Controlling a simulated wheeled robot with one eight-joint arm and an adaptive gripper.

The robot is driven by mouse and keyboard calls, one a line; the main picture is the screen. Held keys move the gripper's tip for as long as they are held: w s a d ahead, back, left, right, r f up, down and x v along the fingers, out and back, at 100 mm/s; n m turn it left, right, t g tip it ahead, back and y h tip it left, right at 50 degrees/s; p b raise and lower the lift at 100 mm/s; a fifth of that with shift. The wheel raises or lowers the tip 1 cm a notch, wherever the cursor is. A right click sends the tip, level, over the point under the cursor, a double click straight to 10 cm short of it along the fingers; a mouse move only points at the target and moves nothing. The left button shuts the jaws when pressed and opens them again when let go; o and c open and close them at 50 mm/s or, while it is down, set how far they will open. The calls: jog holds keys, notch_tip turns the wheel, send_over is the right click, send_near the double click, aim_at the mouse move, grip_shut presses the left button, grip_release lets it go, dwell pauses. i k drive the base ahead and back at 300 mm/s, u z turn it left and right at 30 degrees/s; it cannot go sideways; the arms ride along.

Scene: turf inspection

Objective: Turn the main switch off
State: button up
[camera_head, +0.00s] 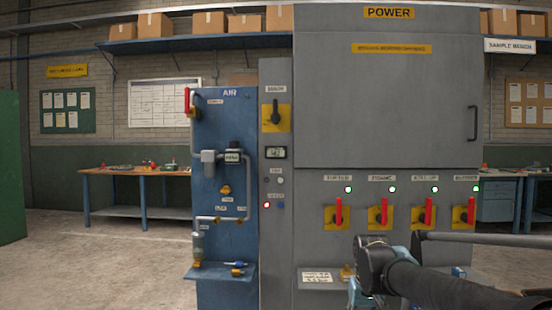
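The main switch (275,113) is a black rotary handle on a yellow plate, high on the narrow grey panel left of the POWER cabinet. Its handle stands upright; the label above it is too small to read surely. Below it are a small display (276,153) and a lit red lamp (266,205). My gripper does not show. Only dark links and joints of my arm are in view at the lower right, in front of the cabinet and well away from the switch.
The grey POWER cabinet (390,110) has several red-handled switches (338,212) on yellow plates, all upright, with green lamps (348,189) lit above. A blue AIR panel (225,130) with pipes stands to the left. A workbench (140,172) is behind. The floor at left is clear.

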aim_at(275, 117)
jog(key=z, duration=1.9)
jog(key=k, duration=1)
jog(key=u, duration=1.9)
